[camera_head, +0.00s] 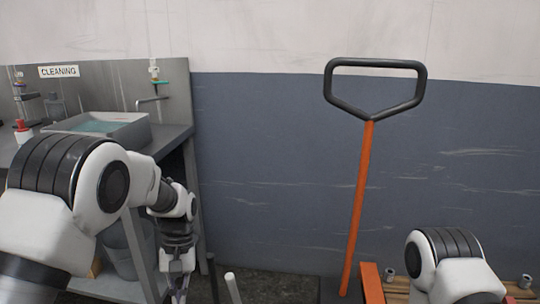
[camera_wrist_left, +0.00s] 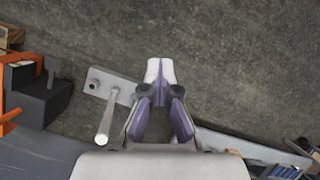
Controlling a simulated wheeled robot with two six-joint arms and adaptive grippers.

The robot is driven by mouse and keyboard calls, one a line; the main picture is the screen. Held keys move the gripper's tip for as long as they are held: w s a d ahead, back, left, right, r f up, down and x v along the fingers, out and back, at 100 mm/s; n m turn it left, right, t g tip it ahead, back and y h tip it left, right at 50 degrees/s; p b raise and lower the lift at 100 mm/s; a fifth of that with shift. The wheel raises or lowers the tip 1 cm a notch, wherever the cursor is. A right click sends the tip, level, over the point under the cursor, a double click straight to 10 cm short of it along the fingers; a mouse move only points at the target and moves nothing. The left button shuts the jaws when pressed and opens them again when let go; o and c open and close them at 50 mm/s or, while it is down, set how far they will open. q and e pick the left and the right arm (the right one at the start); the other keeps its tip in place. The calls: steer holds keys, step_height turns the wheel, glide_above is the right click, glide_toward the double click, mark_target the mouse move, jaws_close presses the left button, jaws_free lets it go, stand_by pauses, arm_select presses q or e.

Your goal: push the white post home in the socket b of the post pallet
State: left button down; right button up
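The white post (camera_head: 233,288) stands at the bottom of the head view, right of my left gripper. In the left wrist view the white post (camera_wrist_left: 106,125) rises from the grey post pallet (camera_wrist_left: 126,85), beside a dark round hole (camera_wrist_left: 94,85). Socket letters are not readable, and how deep the post sits cannot be told. My left gripper (camera_wrist_left: 161,72) points down at the floor with its fingertips together and nothing between them. It is beside the post, apart from it, and partly cut off in the head view (camera_head: 180,292). My right gripper is out of view.
A bench (camera_head: 172,138) with a sink (camera_head: 118,127) stands at the left, a bucket (camera_head: 120,262) beneath it. An orange pole with a black loop handle (camera_head: 374,63) stands before the wall. Orange and black machinery (camera_wrist_left: 38,92) lies near the pallet. Bare floor (camera_wrist_left: 235,60) is open beyond.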

arm_select(q)
step_height(320, 180, up, 11)
steer(key=s+m+y+p, duration=0.1)
steer(key=s+m+p, duration=0.1)
steer(key=p, duration=1.8)
steer(key=shift+s+r+m+p, duration=0.2)
steer(key=shift+s+m+p, duration=0.2)
steer(key=shift+m, duration=0.1)
